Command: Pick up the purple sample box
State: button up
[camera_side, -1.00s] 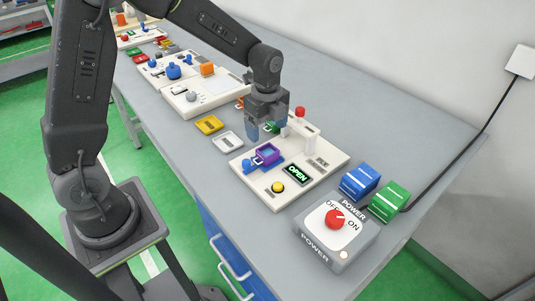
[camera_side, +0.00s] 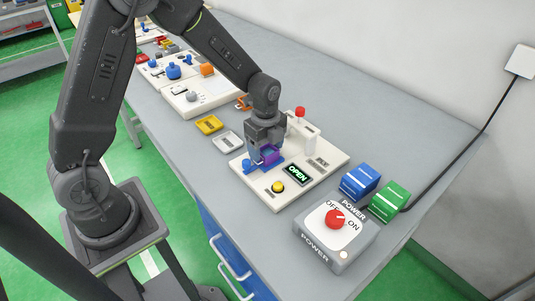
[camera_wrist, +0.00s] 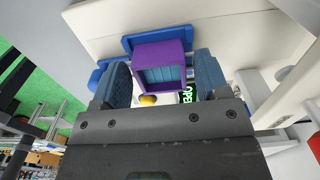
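The purple sample box (camera_side: 267,155) sits on a blue holder (camera_side: 249,165) on the white panel with the "OPEN" display. In the wrist view the box (camera_wrist: 160,47) is an open-topped purple square with a teal inside, on its blue base (camera_wrist: 128,44). My gripper (camera_side: 262,152) is right over the box in the side view and partly hides it. In the wrist view my gripper (camera_wrist: 160,80) is open, with one blue finger to each side of the box and gaps between fingers and box.
A yellow button (camera_side: 278,187) and a lit "OPEN" display (camera_side: 297,174) are near the box. The grey power box (camera_side: 336,235) and the blue (camera_side: 360,181) and green (camera_side: 388,202) blocks are to the right.

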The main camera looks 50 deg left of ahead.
jog(key=c, duration=0.8)
